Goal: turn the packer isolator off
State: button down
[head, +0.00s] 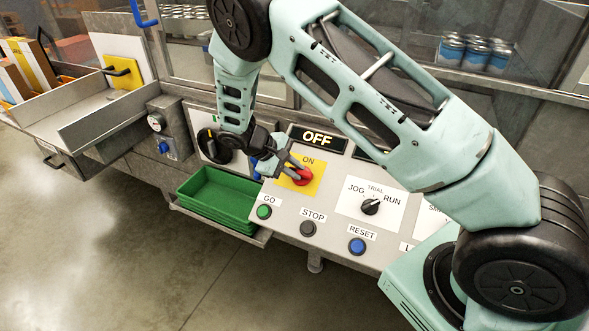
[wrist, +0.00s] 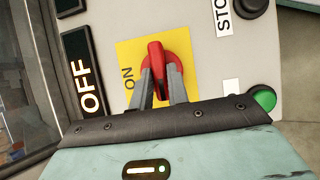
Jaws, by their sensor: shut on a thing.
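The isolator's red rotary handle (head: 303,177) sits on a yellow plate (head: 318,178) marked ON on the sloping control panel. In the wrist view the red handle (wrist: 156,52) lies crosswise to the ON mark, not pointing at it. My gripper (head: 294,170) is shut on the handle, with one finger on each side of it in the wrist view (wrist: 160,80). The fingers hide part of the handle. A black display (head: 318,139) above the plate shows OFF in lit letters.
Below are a green GO button (head: 264,212), a dark STOP button (head: 308,229) and a blue RESET button (head: 357,246). A JOG/RUN selector (head: 370,207) is at the right. Green trays (head: 215,197) and a black rotary knob (head: 217,147) are at the left. My arm covers part of the panel.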

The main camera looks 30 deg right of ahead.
jog(key=c, duration=1.4)
grip_release()
jog(key=shift+o, duration=0.2)
jog(key=shift+a+r, duration=0.1)
jog(key=b+v, duration=0.3)
jog(key=v, duration=1.4)
jog(key=shift+r, duration=0.2)
jog(key=s+a+r+n+y, duration=0.1)
jog(key=s+a+r+y, duration=0.2)
jog(key=s, duration=0.7)
jog(key=s+a+n+y, duration=0.1)
jog(key=s+a+y, duration=0.35)
jog(key=s, duration=0.55)
jog(key=s+t+y, duration=0.1)
jog(key=s+t, duration=0.1)
jog(key=s, duration=1.1)
jog(key=shift+s+f, duration=0.15)
jog(key=shift+s, duration=0.05)
